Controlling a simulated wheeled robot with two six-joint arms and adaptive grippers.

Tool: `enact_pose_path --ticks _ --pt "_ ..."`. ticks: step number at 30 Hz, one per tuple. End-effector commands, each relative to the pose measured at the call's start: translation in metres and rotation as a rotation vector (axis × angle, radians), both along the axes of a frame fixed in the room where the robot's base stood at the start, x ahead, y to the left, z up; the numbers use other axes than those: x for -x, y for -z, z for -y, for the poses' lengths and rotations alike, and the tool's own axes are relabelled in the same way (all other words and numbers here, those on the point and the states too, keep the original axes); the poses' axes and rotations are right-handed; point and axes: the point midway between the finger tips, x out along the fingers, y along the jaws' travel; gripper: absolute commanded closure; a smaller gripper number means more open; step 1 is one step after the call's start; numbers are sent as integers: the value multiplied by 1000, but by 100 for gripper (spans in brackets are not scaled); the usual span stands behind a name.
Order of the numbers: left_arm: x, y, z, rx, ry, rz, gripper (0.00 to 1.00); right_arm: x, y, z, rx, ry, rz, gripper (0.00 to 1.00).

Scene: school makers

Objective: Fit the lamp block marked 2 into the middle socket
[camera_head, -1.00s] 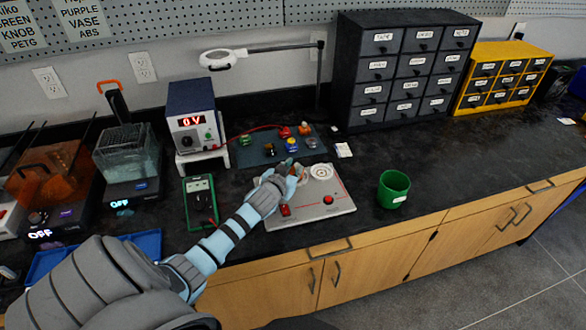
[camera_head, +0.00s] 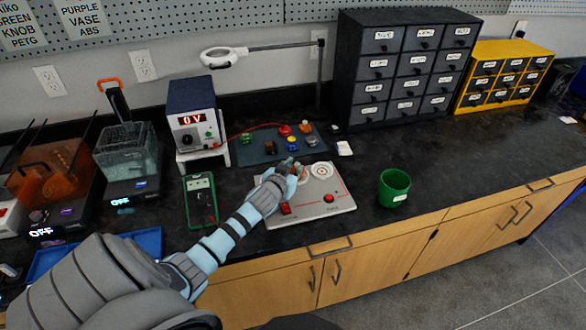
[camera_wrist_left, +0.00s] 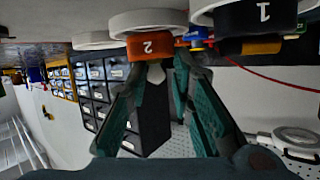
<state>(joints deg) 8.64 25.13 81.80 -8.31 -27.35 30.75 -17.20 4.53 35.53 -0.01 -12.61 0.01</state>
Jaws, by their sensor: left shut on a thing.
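The lamp block marked 2 (camera_wrist_left: 150,47) is orange and shows in the left wrist view, which is upside down. My left gripper (camera_head: 291,168) is shut on it at the fingertips; its fingers also show in the left wrist view (camera_wrist_left: 160,68). The block lines up with the middle white socket ring (camera_wrist_left: 148,21). I cannot tell whether it is seated or just above. A black block marked 1 (camera_wrist_left: 262,17) is at the neighbouring ring. Another socket (camera_head: 321,170) shows bare at the right of the grey board (camera_head: 318,202). My right gripper is not in view.
A power supply reading 0 V (camera_head: 191,115) stands behind left, with a green meter (camera_head: 201,202) before it. A dark mat (camera_head: 255,148) with several coloured parts lies behind the board.

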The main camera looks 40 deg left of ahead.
Motion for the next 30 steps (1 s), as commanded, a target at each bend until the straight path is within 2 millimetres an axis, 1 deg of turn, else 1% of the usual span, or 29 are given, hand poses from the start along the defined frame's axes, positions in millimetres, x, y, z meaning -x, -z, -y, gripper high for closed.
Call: enact_pose_path --ticks 12,13,14,23,26,30 --pt "0 9 0 0 0 0 100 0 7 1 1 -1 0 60" --pt "0 9 0 0 0 1 74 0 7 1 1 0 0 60" --pt "0 8 0 0 0 0 70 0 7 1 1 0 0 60" --pt "1 8 0 0 0 0 70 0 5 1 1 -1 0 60" --pt "6 3 2 -1 1 0 70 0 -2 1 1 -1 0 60" --pt "21 -5 8 0 1 -1 70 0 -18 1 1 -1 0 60"
